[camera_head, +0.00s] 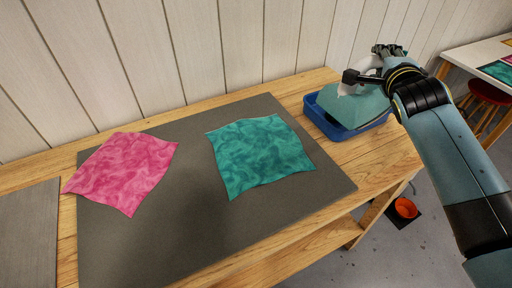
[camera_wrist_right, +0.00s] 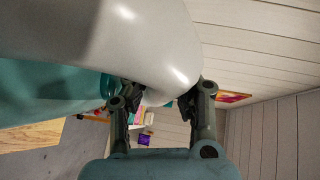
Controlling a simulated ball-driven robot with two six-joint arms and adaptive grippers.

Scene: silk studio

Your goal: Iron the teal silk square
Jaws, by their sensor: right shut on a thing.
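The teal silk square (camera_head: 259,154) lies spread on the grey ironing mat (camera_head: 190,240), with slightly wavy edges. The iron (camera_head: 352,104), with a teal body and a pale handle, is at the blue tray (camera_head: 338,130) on the table's right end. My right gripper (camera_head: 368,78) is shut on the iron's handle. In the right wrist view, the pale handle (camera_wrist_right: 150,45) sits between the two fingers of my right gripper (camera_wrist_right: 158,105). I cannot tell whether the iron's sole touches the tray floor. My left gripper is in neither view.
A pink silk square (camera_head: 122,170) lies on the mat's left part. A grey board (camera_head: 28,235) is at the far left. A plank wall (camera_head: 180,50) stands behind the table. The mat between and in front of the squares is clear. A red stool (camera_head: 490,91) stands at right.

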